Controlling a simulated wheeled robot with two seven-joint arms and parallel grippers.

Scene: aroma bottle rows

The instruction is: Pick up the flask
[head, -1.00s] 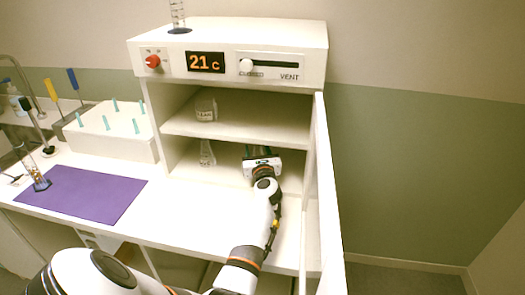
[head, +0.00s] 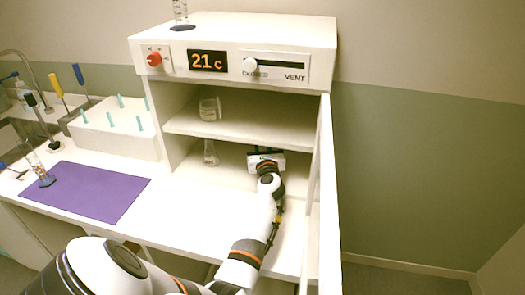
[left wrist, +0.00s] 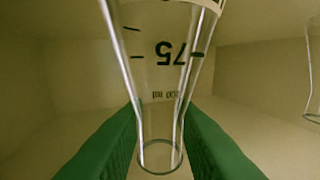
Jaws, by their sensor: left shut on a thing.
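A clear glass flask (left wrist: 160,80) with dark graduation marks and an upside-down "75" fills the middle of the left wrist view. Its narrow end with the round rim lies between the green fingers of my left gripper (left wrist: 160,150), which are shut on it. In the head view my left gripper (head: 264,152) is inside the cabinet's lower compartment, and its body hides the held flask there. Another clear flask (head: 210,154) stands to its left on the lower compartment floor. My right gripper is not in view.
A beaker (head: 209,109) stands on the cabinet's upper shelf (head: 250,122). The open door (head: 327,190) is close to the right of my arm. A purple mat (head: 90,192) with a cylinder (head: 43,175) lies left, beside a white peg rack (head: 115,130).

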